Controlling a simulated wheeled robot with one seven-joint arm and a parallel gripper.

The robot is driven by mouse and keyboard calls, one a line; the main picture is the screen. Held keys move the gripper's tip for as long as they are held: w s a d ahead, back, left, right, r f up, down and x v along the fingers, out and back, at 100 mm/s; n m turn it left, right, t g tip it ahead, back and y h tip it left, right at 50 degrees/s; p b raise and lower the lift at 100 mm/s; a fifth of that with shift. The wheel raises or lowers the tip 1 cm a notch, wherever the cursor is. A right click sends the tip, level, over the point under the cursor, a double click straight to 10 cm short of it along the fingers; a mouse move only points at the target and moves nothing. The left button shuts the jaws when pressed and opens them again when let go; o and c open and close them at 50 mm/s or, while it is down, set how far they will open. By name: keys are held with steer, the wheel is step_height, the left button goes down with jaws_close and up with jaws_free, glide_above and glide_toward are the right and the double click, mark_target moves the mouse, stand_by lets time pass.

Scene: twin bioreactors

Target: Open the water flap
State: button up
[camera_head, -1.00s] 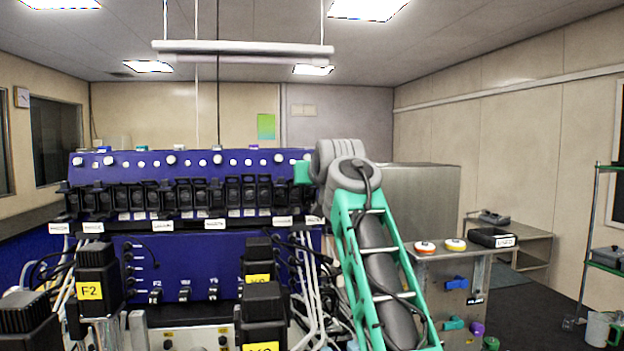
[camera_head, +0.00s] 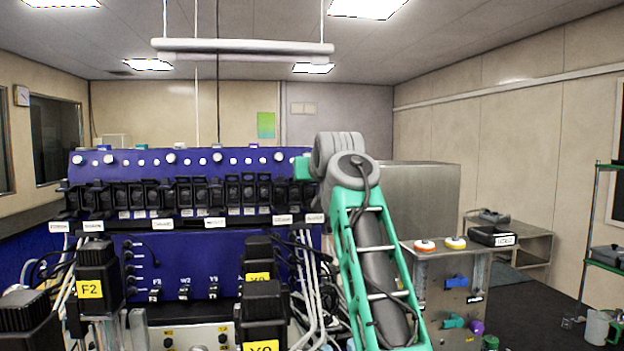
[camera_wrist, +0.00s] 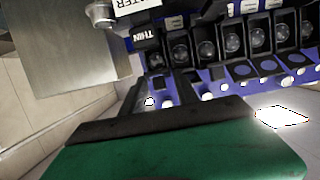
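In the wrist view, tilted and nearly upside down, a white label ending in "ATER" (camera_wrist: 130,4) is cut by the top edge. Beside it a label reading "THIN" (camera_wrist: 148,35) sits at the end of a row of black flap units (camera_wrist: 205,50). I cannot tell which flap is the water flap or whether it is open. My gripper (camera_wrist: 162,82) has its dark fingers apart, pointing at the row's end, with nothing seen between them. Contact cannot be told. In the head view the row (camera_head: 185,193) crosses the blue panel (camera_head: 180,245); my arm hides its right end and my gripper's fingers.
A steel cabinet (camera_head: 425,205) stands right of the panel. Black motor units (camera_head: 98,262) and hoses crowd the front. A steel stand (camera_head: 440,285) with coloured knobs is at right.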

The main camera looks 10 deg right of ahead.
steer(key=shift+s, duration=0.1)
steer(key=shift+s+b, duration=0.4)
steer(key=shift+b, duration=0.05)
steer(key=b+v, duration=0.2)
steer(key=v, duration=0.4)
steer(key=shift+s+r, duration=0.2)
steer(key=shift+s, duration=0.15)
